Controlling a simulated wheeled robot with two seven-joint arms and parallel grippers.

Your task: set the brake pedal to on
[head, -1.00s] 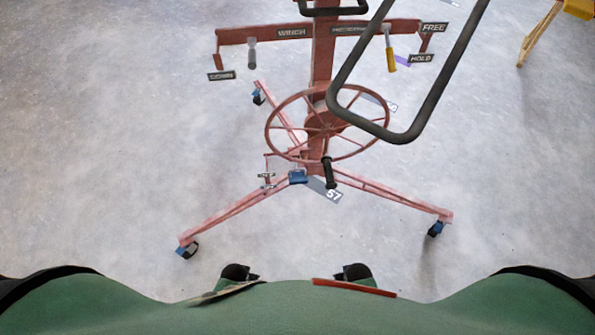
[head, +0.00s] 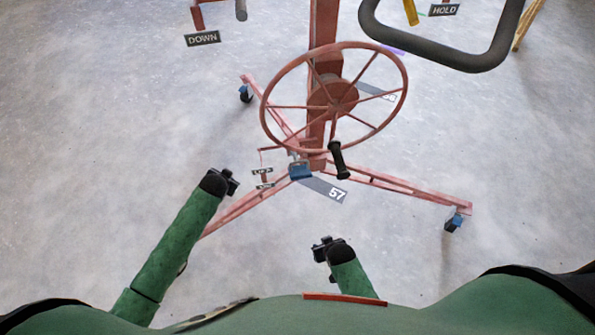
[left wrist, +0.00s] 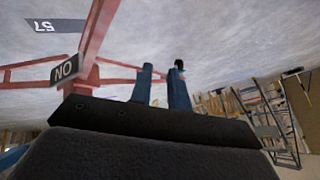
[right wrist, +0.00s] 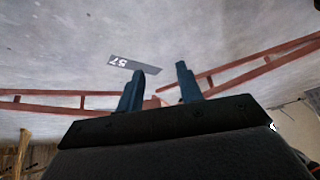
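A blue pedal-like block (head: 300,171) sits at the front of the red lift's base, below the handwheel. Just left of it hang small dark labels, too small to read surely, beside a thin red rod; I cannot tell which part is the brake pedal or how it is set. An ON label (left wrist: 65,70) shows upside down in the left wrist view. My left gripper (head: 231,183) is open and empty, left of the labels and apart from them. My right gripper (head: 322,249) is open and empty, nearer my body, below the base.
The red handwheel (head: 268,107) with a black handle (head: 338,160) stands above the base. Red legs (head: 400,190) on blue casters spread left and right. A dark bar handle (head: 440,58) hangs at the upper right. The floor between is clear.

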